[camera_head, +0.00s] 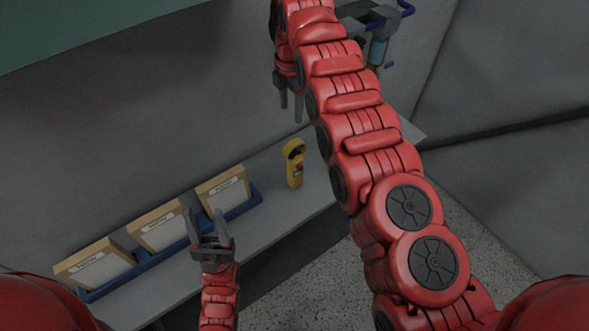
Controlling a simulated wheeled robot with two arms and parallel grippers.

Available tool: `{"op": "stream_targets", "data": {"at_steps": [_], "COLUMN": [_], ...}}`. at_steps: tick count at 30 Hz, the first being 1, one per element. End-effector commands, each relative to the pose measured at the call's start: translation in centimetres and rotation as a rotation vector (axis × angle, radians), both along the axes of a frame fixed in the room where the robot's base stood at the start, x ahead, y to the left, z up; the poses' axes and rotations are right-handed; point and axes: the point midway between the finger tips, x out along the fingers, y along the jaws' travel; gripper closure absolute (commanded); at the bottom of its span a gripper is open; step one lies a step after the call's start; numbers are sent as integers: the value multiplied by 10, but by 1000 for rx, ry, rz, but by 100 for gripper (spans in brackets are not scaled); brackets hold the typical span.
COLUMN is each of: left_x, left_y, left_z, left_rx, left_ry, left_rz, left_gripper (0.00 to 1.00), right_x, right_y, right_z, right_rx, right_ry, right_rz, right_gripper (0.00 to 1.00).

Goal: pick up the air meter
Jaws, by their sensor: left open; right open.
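The air meter looks like a yellow handheld device (293,170) with a dark round top and a small red spot. It stands on the grey shelf in the middle of the picture. My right gripper (291,110) is open, with its two dark fingers pointing down, and appears above the yellow device in the picture, apart from it. My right arm passes just to the right of the device. My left gripper (203,216) is open and empty, left of and lower than the device, in front of the boxes. Exact heights are hard to tell.
Several cardboard boxes with white labels (162,226) stand in a blue tray (247,208) on the shelf (270,222), left of the device. Behind is a grey wall. A grey and blue fixture (378,48) is partly hidden behind my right arm.

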Motion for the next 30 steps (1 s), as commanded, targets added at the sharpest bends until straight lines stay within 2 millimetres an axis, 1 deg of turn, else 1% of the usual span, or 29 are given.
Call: {"op": "stream_targets", "data": {"at_steps": [2, 4, 12, 15, 18, 19, 20, 24, 30], "left_x": [0, 0, 0, 0, 0, 0, 0, 0, 0], "left_y": [0, 0, 0, 0, 0, 0, 0, 0, 0], "left_z": [-8, -20, -74, -92, -106, -94, -92, -90, -86], "left_rx": [0, 0, 0, 0, 0, 0, 0, 0, 0], "left_ry": [0, 0, 0, 0, 0, 1, 0, 0, 0], "left_rz": [0, 0, 0, 0, 0, 0, 0, 0, 0], "left_gripper": [50, 50, 50, 50, 50, 50, 50, 50, 50], "right_x": [-5, -7, -6, -5, -4, -4, -5, -5, -5], "right_y": [0, -1, -1, -3, -2, -3, -3, -2, -2], "right_z": [-4, -15, -69, -88, -107, -102, -105, -117, -121], "right_rx": [-6, -6, -6, -7, -5, -7, -7, -6, -5], "right_ry": [18, 23, 22, 21, 16, 18, 21, 20, 17], "right_rz": [16, 19, 17, 14, 15, 15, 15, 14, 15], "right_gripper": [32, 32, 32, 32, 32, 32, 32, 32, 32]}}
